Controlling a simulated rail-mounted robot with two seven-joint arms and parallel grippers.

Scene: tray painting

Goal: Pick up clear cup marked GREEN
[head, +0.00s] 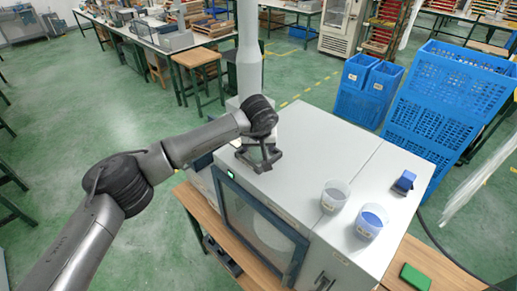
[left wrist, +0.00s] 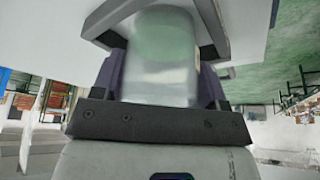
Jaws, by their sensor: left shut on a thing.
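My left gripper (head: 259,158) is over the far left part of the grey cabinet top (head: 310,150). In the left wrist view it is shut on a clear, frosted cup (left wrist: 160,75) with a greenish tint. The cup sits between the two dark fingers. No mark on it can be read. In the head view the held cup is mostly hidden by the gripper and wrist. I cannot tell whether it touches the cabinet. My right gripper is not in view.
Two other clear cups stand on the cabinet top: one pale inside (head: 334,196), one with blue inside (head: 371,221). A small blue object (head: 404,182) lies nearby. A green block (head: 415,278) is on the wooden bench. Blue crates (head: 445,105) stand behind.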

